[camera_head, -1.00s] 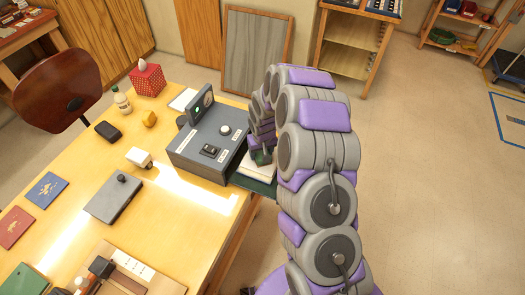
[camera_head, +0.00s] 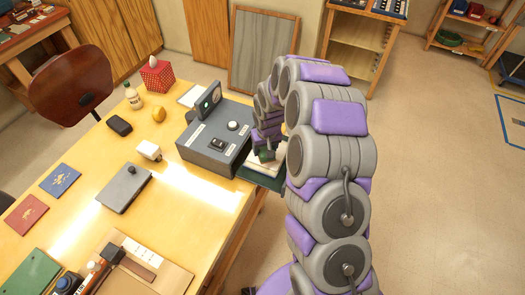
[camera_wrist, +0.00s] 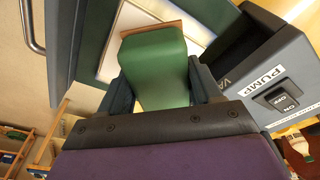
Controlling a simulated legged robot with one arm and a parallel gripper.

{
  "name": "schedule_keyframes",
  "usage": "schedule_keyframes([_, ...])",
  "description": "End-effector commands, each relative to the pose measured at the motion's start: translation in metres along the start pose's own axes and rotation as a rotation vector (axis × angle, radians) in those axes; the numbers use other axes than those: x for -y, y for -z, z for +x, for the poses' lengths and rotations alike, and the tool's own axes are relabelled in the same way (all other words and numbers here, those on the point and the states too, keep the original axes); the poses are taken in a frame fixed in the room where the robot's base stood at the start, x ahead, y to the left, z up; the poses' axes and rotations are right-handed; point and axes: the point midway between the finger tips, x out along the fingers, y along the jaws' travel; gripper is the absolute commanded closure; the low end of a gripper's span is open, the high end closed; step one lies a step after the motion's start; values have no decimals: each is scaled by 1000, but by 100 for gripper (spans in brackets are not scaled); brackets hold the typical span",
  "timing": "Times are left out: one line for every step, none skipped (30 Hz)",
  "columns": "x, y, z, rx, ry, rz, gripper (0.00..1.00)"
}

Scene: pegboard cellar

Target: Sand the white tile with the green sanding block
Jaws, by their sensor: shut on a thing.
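My gripper (camera_wrist: 160,88) is shut on the green sanding block (camera_wrist: 155,62), which sits between its two dark fingers in the wrist view. A thin brown edge shows at the block's far end. The white tile (camera_wrist: 118,28) lies beyond and partly behind the block, with a pale yellowish border. Whether the block touches the tile, I cannot tell. In the head view my gripper (camera_head: 267,153) is over the pale tile (camera_head: 268,168), just right of the grey pump box. My arm and gripper hide much of the tile.
The grey pump box (camera_head: 212,150) stands close at the gripper's left; its PUMP switch shows in the wrist view (camera_wrist: 283,97). A dark green surface (camera_head: 259,180) lies under the tile.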

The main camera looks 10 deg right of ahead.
Motion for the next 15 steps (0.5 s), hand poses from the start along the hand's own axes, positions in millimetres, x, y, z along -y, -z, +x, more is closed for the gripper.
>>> schedule_keyframes([1, 1, -6, -2, -1, -1, 75])
schedule_keyframes([2, 2, -9, -2, -2, -1, 75])
schedule_keyframes([3, 2, -12, -2, -4, -2, 75])
schedule_keyframes([4, 2, -15, -2, -5, -3, 75])
schedule_keyframes([5, 2, -18, -2, -5, -3, 75])
schedule_keyframes([5, 3, -21, -2, -6, -3, 75])
schedule_keyframes([6, 3, -24, -2, -6, -3, 75])
schedule_keyframes([6, 3, -26, -2, -6, -3, 75])
schedule_keyframes([7, 3, -29, -1, -7, -3, 75])
schedule_keyframes([7, 3, -30, -1, -7, -3, 75])
schedule_keyframes([8, 3, -31, 0, -7, -3, 75])
schedule_keyframes([7, 3, -32, 0, -7, -3, 75])
schedule_keyframes([7, 3, -32, 0, -6, -2, 75])
schedule_keyframes([6, 3, -32, 0, -6, -2, 75])
schedule_keyframes([6, 3, -32, 0, -5, -2, 75])
